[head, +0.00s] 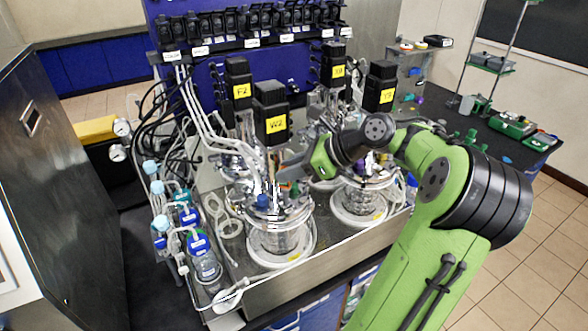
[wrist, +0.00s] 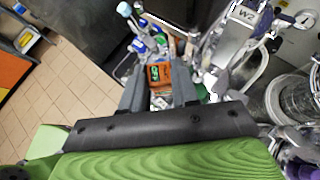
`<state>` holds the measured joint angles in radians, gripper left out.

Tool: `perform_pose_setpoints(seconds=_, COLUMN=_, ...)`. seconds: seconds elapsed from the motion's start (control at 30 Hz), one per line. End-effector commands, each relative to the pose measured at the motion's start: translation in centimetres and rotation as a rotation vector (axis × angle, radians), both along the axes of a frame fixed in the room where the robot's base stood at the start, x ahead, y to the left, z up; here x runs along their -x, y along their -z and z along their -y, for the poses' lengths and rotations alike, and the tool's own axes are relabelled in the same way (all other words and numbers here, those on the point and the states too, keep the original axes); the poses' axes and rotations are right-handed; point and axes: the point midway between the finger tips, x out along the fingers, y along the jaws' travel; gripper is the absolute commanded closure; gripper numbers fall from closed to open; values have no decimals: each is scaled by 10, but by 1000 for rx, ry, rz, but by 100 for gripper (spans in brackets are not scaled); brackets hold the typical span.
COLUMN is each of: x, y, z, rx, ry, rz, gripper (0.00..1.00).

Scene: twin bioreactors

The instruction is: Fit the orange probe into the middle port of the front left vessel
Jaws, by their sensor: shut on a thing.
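The front left vessel (head: 280,238) is a glass jar with a metal lid, under a black motor labelled W2 (head: 270,113). My gripper (head: 292,172) is beside the vessel's upper right side, close to the lid. In the wrist view my gripper (wrist: 157,88) is shut on the orange probe (wrist: 159,73), whose orange head with a green mark shows between the fingers. The probe's lower end is hidden. I cannot make out the middle port, or whether the probe touches the lid.
A second front vessel (head: 358,204) stands close on the right, with more motors behind. Tubes and blue-capped bottles (head: 198,246) crowd the left side. White hoses (head: 195,115) hang behind the lid. Tiled floor (head: 545,250) is open to the right.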

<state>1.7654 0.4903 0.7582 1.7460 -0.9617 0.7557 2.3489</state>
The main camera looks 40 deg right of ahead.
Motion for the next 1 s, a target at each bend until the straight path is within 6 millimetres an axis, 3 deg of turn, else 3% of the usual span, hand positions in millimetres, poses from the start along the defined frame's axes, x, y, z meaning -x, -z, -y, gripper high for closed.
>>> perform_pose_setpoints(seconds=1.0, x=-3, y=12, z=-3, rx=-7, ry=-5, rz=-7, gripper=100)
